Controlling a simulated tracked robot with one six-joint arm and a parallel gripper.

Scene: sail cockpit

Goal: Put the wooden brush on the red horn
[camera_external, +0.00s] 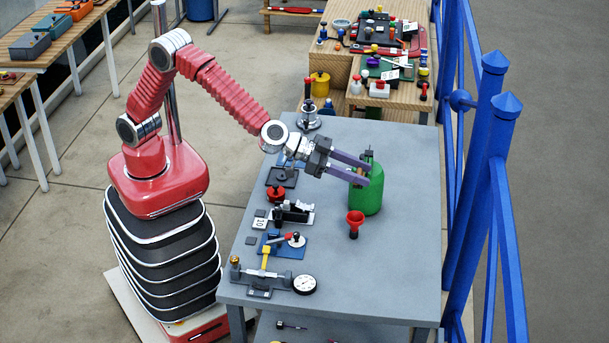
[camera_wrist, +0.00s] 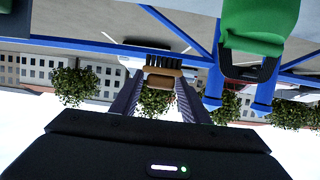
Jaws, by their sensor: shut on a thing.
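The wooden brush (camera_wrist: 163,72), with a brown body and dark bristles, is held between the fingertips of my gripper (camera_external: 367,174). The wrist view is upside down, so the bristles point downward. In the external view only a small brown part of the brush shows between the fingers. My gripper is shut on the brush, above the table and in front of the green canister in the picture. The red horn (camera_external: 355,220), with a flared red mouth, stands upright on the table, below and slightly left of my fingertips in the picture. The horn is not visible in the wrist view.
The green canister (camera_external: 372,196) stands close behind the fingers; it shows at upper right in the wrist view (camera_wrist: 260,25). Several tools and a dial gauge (camera_external: 304,284) line the left side of the grey table (camera_external: 400,270). Blue railing (camera_external: 487,180) borders the right.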

